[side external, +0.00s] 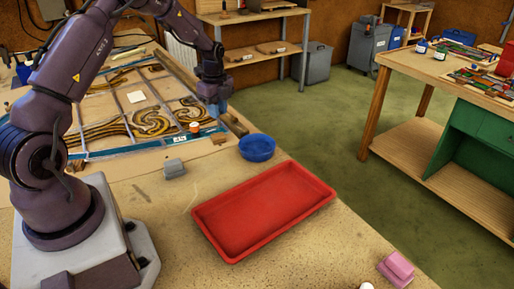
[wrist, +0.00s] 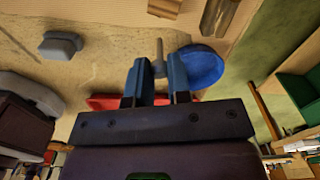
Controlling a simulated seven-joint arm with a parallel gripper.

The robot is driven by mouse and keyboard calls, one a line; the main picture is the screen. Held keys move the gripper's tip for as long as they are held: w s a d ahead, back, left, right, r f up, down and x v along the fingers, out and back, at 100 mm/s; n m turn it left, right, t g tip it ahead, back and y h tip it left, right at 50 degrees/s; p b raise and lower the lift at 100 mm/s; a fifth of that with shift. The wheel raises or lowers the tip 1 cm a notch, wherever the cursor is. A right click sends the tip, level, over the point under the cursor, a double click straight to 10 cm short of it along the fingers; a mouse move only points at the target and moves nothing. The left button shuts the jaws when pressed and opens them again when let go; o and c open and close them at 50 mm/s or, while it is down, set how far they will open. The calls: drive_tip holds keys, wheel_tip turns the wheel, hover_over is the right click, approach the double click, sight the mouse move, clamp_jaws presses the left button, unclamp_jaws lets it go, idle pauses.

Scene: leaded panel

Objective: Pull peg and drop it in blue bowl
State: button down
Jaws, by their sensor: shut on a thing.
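The peg (wrist: 159,52) is a thin grey-brown rod. In the wrist view it stands out between the blue fingertips of my gripper (wrist: 158,72), which is shut on it. In the side view my gripper (side external: 217,107) is over the right edge of the leaded panel (side external: 122,148), and I cannot make out the peg there. The blue bowl (side external: 257,147) is on the table in front and to the right of my gripper. In the wrist view the blue bowl (wrist: 205,66) appears just right of the peg, partly hidden by the right finger.
A red tray (side external: 213,219) lies in front of the bowl. A grey block (side external: 174,168) sits left of the bowl, and a wooden bar (side external: 236,124) lies by my gripper. Pink blocks (side external: 396,268) are at the front right. Table around the grey block is mostly clear.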

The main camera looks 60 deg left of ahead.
drive_tip(key=shift+r, duration=0.1)
drive_tip(key=w+d+r, duration=0.3)
drive_tip(key=d+r, duration=0.1)
hover_over(257, 152)
drive_tip(key=shift+f, duration=1.7)
drive_tip(key=shift+f, duration=0.1)
drive_tip(key=shift+f, duration=0.95)
drive_tip(key=shift+f, duration=2.5)
idle(0.4)
